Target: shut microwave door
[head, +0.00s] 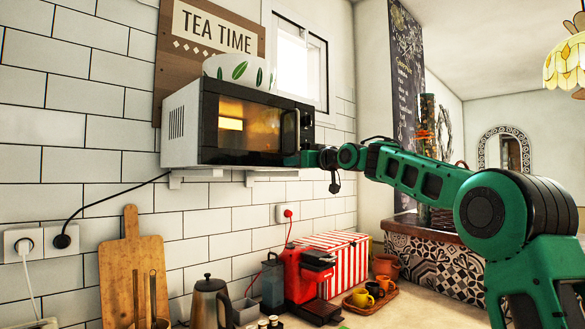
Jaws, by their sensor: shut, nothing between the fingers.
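The microwave (180,125) is a white box with a black front, standing on a wall shelf at the upper left middle. Its door (248,128) has a dark window with a warm glow in it. The door looks flush with the body or nearly so; a small gap cannot be ruled out from this angle. My gripper (292,160) is at the lower right of the microwave's front, close to the door. It is shut and empty. I cannot tell whether it touches the door.
A white bowl with green leaves (238,70) sits on top of the microwave. Below are a counter with a red coffee machine (305,272), a red-striped box (335,255), a tray of cups (371,298), a kettle (208,300) and a cutting board (130,262). The air before the microwave's left is clear.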

